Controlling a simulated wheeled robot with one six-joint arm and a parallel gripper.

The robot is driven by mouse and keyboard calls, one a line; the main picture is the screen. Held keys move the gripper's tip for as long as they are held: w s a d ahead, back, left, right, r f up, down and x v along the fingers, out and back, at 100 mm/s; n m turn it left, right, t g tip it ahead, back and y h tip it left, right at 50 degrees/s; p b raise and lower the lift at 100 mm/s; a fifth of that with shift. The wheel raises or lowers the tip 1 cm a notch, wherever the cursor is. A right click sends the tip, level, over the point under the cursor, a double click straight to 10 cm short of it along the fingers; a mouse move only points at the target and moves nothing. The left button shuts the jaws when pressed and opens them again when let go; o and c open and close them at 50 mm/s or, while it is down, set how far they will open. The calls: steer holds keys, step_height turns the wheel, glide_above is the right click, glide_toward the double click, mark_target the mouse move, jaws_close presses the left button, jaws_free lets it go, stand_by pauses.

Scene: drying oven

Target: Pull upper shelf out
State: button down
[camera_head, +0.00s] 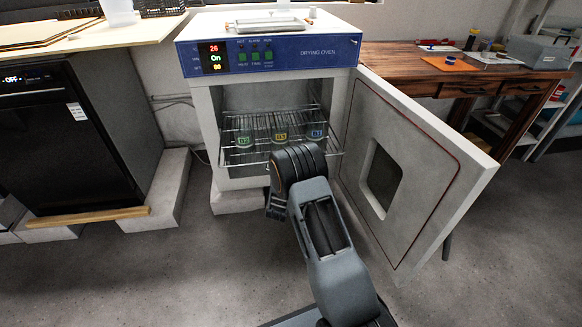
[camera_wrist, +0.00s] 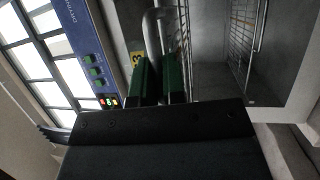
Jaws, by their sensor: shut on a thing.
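The upper shelf (camera_head: 240,163) is a wire rack inside the open drying oven (camera_head: 204,110). Its front edge shows at the oven mouth and reaches past the right side of the opening. Three glass beakers with green (camera_head: 243,141), yellow (camera_head: 280,137) and blue (camera_head: 316,134) labels stand on it. In the head view my arm covers the fingers and part of the shelf front.
The oven door (camera_head: 425,165) is swung wide open to the right of my arm. Another wire rack (camera_wrist: 243,35) shows lower in the oven in the wrist view. A wooden table (camera_head: 400,65) stands behind the door. The floor to the front left is clear.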

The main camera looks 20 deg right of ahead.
steer(key=c, duration=1.2)
jaws_free()
steer(key=shift+s+a, duration=0.1)
steer(key=p+v, duration=0.3)
steer(key=v, duration=1)
steer(key=shift+s+a, duration=0.15)
steer(key=shift+s, duration=0.1)
